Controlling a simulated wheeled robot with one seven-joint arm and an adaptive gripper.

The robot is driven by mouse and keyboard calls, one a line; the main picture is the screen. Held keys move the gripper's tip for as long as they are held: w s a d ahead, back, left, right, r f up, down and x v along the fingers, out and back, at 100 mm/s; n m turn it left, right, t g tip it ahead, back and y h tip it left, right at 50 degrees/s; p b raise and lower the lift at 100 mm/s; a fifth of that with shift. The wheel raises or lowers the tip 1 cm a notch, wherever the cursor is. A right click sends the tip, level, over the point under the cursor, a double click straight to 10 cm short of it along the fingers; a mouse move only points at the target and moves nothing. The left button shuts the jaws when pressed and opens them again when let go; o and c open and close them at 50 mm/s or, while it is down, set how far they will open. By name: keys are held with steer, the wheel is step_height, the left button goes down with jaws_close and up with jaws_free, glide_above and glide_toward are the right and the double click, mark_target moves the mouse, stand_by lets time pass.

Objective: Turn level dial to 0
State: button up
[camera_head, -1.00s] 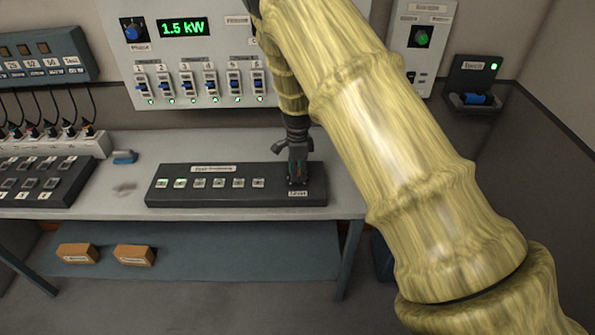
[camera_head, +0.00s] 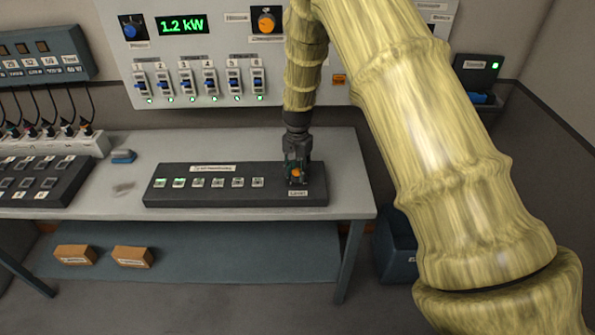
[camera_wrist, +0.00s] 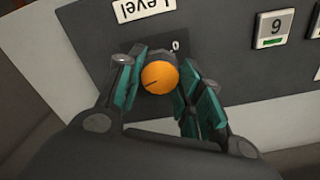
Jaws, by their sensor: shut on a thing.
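The level dial is a round orange knob (camera_wrist: 159,77) with a dark pointer line toward its lower left in the wrist view. A "0" mark (camera_wrist: 175,45) and a tilted "Level" label (camera_wrist: 145,8) show beside it. In the head view, the orange dial (camera_head: 296,172) is at the right end of a dark console (camera_head: 225,199) on the bench. My gripper (camera_head: 297,174) points down at it from above. In the wrist view, its teal-padded fingers (camera_wrist: 161,72) are on both sides of the knob, shut on it.
A wall panel (camera_head: 180,50) behind has a display reading 1.2 kW (camera_head: 181,26), several blue switches and another orange dial (camera_head: 266,20). A plug strip (camera_head: 50,148) and second dark console (camera_head: 40,180) are at left. My arm hides part of the right side.

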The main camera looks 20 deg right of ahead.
steer(key=n, duration=0.5)
steer(key=shift+n, duration=0.3)
steer(key=n, duration=0.5)
steer(key=shift+b, duration=0.4)
steer(key=n, duration=1)
steer(key=n+p, duration=0.1)
steer(key=n, duration=0.4)
steer(key=shift+n, duration=0.4)
steer(key=n+p, duration=0.1)
steer(key=n, duration=0.4)
steer(key=n+p, duration=0.1)
steer(key=n, duration=0.4)
steer(key=shift+n, duration=0.4)
steer(key=shift+n+p, duration=0.35)
steer(key=shift+n, duration=1.95)
